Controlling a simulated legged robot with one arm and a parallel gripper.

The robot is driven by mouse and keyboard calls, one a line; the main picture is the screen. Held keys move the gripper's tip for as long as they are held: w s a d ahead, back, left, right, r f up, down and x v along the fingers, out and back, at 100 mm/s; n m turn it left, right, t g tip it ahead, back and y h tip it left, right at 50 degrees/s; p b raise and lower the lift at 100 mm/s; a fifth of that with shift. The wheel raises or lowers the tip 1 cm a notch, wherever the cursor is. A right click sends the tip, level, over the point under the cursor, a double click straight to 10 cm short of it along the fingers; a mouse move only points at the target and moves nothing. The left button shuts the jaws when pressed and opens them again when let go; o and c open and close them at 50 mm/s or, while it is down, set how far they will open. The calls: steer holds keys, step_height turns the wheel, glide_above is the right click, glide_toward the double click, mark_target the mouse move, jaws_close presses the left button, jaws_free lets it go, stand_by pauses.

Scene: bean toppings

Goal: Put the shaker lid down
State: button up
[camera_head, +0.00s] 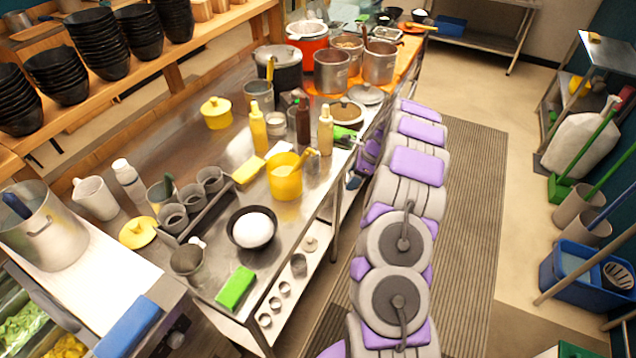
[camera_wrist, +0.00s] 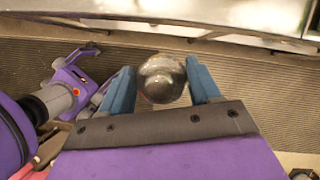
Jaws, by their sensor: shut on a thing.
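The shaker lid (camera_wrist: 162,80) shows in the wrist view as a round, shiny metal piece between the two blue fingers of my gripper (camera_wrist: 162,76). My gripper is shut on it, one finger at each side. Behind the lid is the ribbed floor mat, with the metal table's edge across the top of that view. In the head view, part of my gripper (camera_head: 353,181) shows low beside the right edge of the table, below its top. The lid itself cannot be made out there.
The steel table (camera_head: 215,150) is crowded with squeeze bottles, a yellow pot (camera_head: 284,177), a white-filled black bowl (camera_head: 253,229), a green sponge (camera_head: 236,288) and metal cups. Bare steel shows left of the bottles. A lower shelf (camera_head: 318,262) holds small rings. Ribbed mat (camera_head: 468,230) lies right of the table.

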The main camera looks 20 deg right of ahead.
steer(key=b, duration=0.2)
glide_above(313, 185)
steer(key=d, duration=0.1)
steer(key=shift+s+d, duration=0.2)
steer(key=shift+s, duration=0.25)
steer(key=shift+f+b, duration=0.7)
steer(key=shift+f, duration=1.15)
steer(key=shift+r, duration=0.1)
steer(key=o, duration=0.5)
steer(key=p+v, duration=0.3)
steer(key=v, duration=0.9)
